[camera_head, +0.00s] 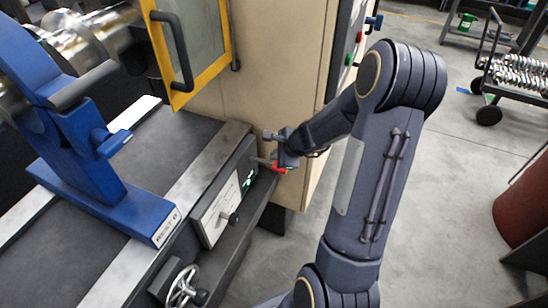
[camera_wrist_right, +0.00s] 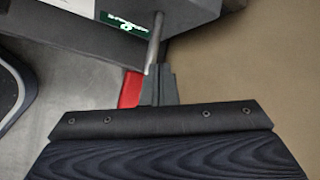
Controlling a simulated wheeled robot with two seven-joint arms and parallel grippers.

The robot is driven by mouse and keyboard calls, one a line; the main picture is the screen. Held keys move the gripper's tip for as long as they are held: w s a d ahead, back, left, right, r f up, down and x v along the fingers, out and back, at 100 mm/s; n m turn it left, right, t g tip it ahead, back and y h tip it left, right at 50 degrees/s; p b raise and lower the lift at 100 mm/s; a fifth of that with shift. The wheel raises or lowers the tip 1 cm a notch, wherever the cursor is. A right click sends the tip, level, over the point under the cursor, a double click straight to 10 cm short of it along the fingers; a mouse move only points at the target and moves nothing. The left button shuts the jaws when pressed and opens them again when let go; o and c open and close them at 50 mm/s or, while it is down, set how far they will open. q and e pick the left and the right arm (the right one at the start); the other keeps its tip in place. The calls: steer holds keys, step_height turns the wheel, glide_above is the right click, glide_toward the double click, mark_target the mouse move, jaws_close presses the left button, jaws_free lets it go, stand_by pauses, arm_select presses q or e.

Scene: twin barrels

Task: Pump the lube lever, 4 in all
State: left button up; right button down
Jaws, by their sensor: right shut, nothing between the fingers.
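The lube lever (camera_head: 277,168) is a thin metal rod with a red grip, sticking out from the side of the grey machine bed. In the right wrist view its rod (camera_wrist_right: 156,42) comes out beside a green label, and its red grip (camera_wrist_right: 130,90) shows to the left of my fingers. My right gripper (camera_head: 281,159) is shut and empty, right at the lever. In the right wrist view its fingertips (camera_wrist_right: 158,72) overlap the lower end of the rod. I cannot tell whether they touch it. My left gripper is not in view.
A white panel with a knob (camera_head: 228,218) and a handwheel (camera_head: 182,287) sit on the bed's side, left of the lever. A blue rest (camera_head: 95,165) stands on the bed. A beige cabinet (camera_head: 275,90) rises behind my gripper. A red barrel (camera_head: 520,210) stands at far right.

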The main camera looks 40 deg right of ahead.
mark_target(273, 163)
steer(key=shift+r+p, duration=0.3)
steer(key=shift+r, duration=0.25)
steer(key=r+p, duration=0.4)
steer(key=r, duration=0.1)
steer(key=shift+w+a+p, duration=0.25)
steer(key=shift+w+p, duration=0.15)
stand_by(0.5)
